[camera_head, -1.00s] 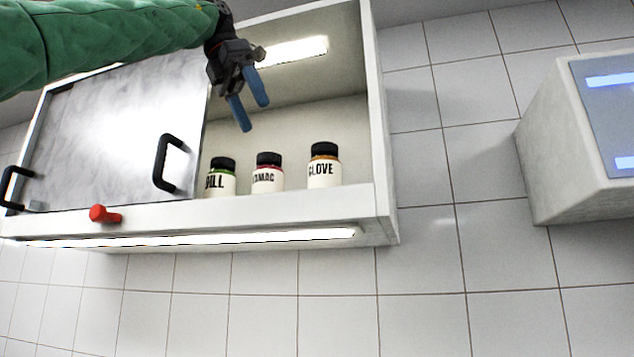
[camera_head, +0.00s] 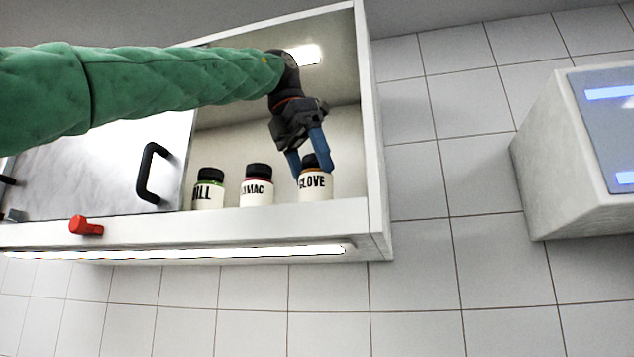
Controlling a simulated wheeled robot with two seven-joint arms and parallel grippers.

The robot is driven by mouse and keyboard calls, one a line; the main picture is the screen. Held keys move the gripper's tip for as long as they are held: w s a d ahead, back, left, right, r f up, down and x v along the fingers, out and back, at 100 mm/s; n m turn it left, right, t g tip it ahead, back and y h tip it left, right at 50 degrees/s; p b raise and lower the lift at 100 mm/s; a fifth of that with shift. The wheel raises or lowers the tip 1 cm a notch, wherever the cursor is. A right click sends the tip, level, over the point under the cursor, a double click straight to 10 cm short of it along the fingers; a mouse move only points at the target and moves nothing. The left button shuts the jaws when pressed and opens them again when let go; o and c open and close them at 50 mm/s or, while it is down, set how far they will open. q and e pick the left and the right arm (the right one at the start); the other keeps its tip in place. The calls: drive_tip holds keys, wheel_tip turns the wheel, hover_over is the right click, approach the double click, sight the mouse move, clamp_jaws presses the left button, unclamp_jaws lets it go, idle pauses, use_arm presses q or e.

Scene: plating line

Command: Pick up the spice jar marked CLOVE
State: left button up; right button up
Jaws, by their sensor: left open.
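The spice jar marked CLOVE (camera_head: 316,187) stands upright at the right end of a row in the open part of a wall cabinet. It is white with a black lid and an orange band. My left gripper (camera_head: 311,172) is open with its blue fingers pointing down, one finger on each side of the jar's lid and neck. I cannot tell whether the fingers touch the jar. My right gripper is not in view.
The DILL jar (camera_head: 208,193) and the SUMAC jar (camera_head: 257,190) stand to the left. The cabinet's right side wall (camera_head: 374,140) is close on the right. A sliding door with a black handle (camera_head: 150,173) covers the left. A red knob (camera_head: 86,226) sits on the cabinet's lower edge.

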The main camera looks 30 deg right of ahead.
use_arm(q)
drive_tip(key=shift+p+x, duration=0.4)
drive_tip(key=shift+x, duration=1)
drive_tip(key=shift+c, duration=0.3)
drive_tip(key=shift+s+a, duration=0.1)
drive_tip(key=c, duration=1.1)
drive_tip(key=shift+c, duration=0.3)
drive_tip(key=shift+r, duration=0.2)
